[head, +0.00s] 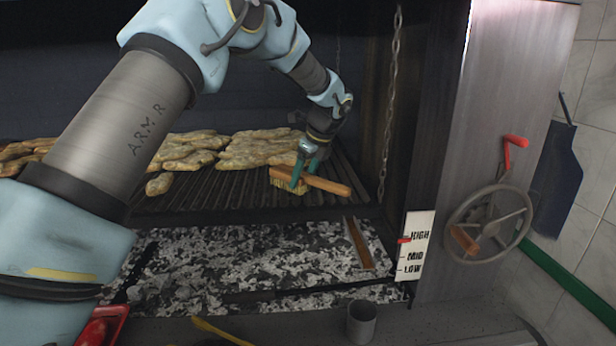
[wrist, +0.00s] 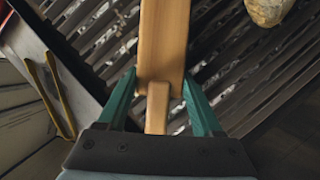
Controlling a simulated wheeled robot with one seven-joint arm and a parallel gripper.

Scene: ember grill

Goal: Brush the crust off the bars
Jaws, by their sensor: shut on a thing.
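The brush (head: 322,184) has a wooden back and handle with pale yellow bristles. My gripper (head: 303,172) is shut on it, over the right part of the grill bars (head: 235,188). The bristles face down at the bars; I cannot tell whether they touch. In the wrist view the brush's wood (wrist: 162,45) lies between the green fingers of my gripper (wrist: 160,95), and its bristles are hidden. Dark bars (wrist: 100,35) run slantwise beneath. I cannot make out crust on the bars in either view.
Several pieces of meat (head: 250,148) cover the back and left of the grill. Ash and coals (head: 240,260) lie below. A chain (head: 390,100) hangs at right, near a height scale (head: 414,248) and a crank wheel (head: 488,222). A metal cup (head: 361,321) stands on the front ledge.

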